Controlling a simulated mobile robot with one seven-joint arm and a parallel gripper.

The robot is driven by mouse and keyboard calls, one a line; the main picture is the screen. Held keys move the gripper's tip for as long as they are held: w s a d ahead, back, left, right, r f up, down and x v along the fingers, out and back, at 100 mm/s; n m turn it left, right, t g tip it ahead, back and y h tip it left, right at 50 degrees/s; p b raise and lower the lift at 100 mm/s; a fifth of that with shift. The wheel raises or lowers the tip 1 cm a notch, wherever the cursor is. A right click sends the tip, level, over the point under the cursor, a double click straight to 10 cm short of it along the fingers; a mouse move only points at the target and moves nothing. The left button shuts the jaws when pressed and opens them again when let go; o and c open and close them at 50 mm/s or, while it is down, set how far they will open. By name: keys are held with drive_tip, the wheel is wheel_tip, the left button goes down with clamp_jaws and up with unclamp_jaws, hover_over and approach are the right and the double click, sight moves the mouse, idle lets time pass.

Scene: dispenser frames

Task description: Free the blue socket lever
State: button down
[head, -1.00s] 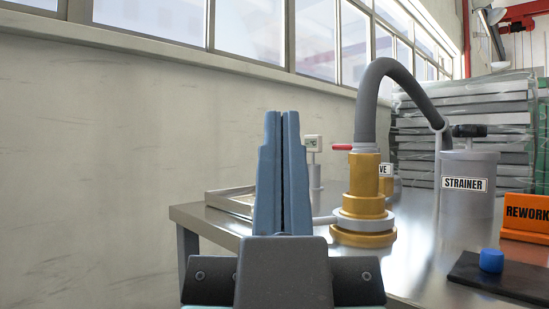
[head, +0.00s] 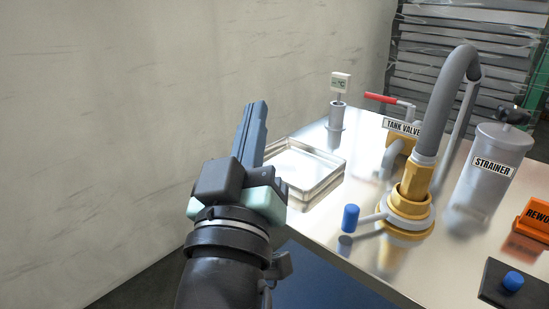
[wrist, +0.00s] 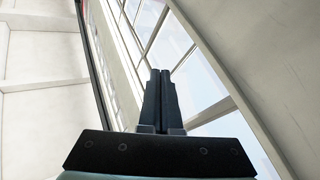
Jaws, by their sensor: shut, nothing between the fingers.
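The blue socket lever (head: 351,217) is a grey arm with a blue cylindrical knob at its end. It sticks out to the left from the base of the brass socket (head: 412,205), low over the metal table. A grey hose rises from the top of the socket. My gripper (head: 257,108) is shut and empty, raised to the left of the table, up and left of the blue knob and well apart from it. The wrist view shows the closed fingers (wrist: 161,75) pointing up at the windows, with no task object there.
A shallow metal tray (head: 338,178) lies on the table beyond my gripper. Behind the socket stand a thermometer (head: 339,90) and a red-handled tank valve (head: 403,127). A strainer (head: 490,170), an orange rework bin (head: 535,222) and a black pad with a blue cap (head: 513,281) are at right.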

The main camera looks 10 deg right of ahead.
drive_tip(key=s+d+f+n+g+h+p, duration=0.1)
drive_tip(key=s+f+n+g+h+p, duration=0.1)
drive_tip(key=f+p, duration=0.4)
drive_tip(key=s+d+f+n+g+h+p, duration=0.1)
drive_tip(key=s+f+n+g+h+p, duration=0.1)
drive_tip(key=f+n+g+p, duration=0.3)
wheel_tip(320, 180, down, 5)
drive_tip(key=shift+s+d+r+n+h+p, duration=0.15)
drive_tip(key=shift+d+n+h+p, duration=0.35)
drive_tip(key=shift+n+p, duration=0.55)
drive_tip(key=shift+a, duration=0.1)
drive_tip(key=shift+h, duration=0.3)
drive_tip(key=x, duration=1)
drive_tip(key=s, duration=0.1)
drive_tip(key=s+d+p, duration=0.1)
drive_tip(key=shift+s+d, duration=0.3)
drive_tip(key=shift+d, duration=0.05)
drive_tip(key=shift+s+d, duration=0.25)
drive_tip(key=shift+s, duration=0.1)
drive_tip(key=shift+f, duration=0.2)
